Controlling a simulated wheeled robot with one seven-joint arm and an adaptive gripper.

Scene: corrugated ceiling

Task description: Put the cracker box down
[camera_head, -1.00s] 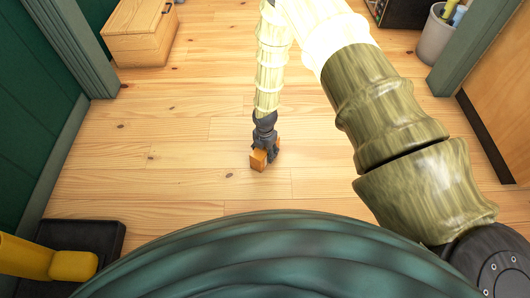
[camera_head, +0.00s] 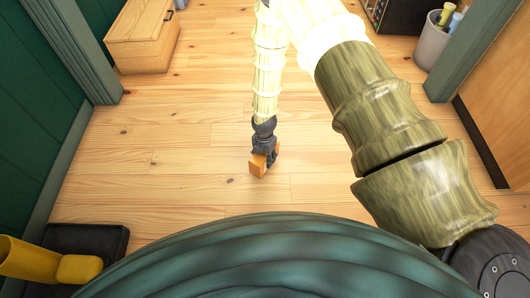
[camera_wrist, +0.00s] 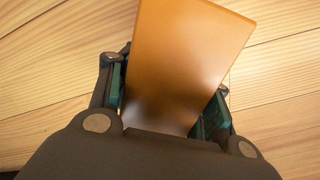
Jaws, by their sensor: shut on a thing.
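The cracker box is an orange-brown block (camera_head: 257,167) held low in front of my body in the head view. My gripper (camera_head: 265,158) is shut on it, with the arm reaching down to it from above. In the wrist view the box (camera_wrist: 185,60) stands out between the two fingers of my gripper (camera_wrist: 165,108), tilted in the picture. Wooden floor shows around it. I cannot tell whether the box touches the floor. Its lower end between the fingers is partly hidden.
Bare wooden floor (camera_head: 180,150) lies around the box. A wooden chest (camera_head: 142,35) stands at the back left, and a grey bin (camera_head: 440,40) with things in it at the back right. Green walls and door frames edge both sides. A yellow object (camera_head: 50,262) is at the lower left.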

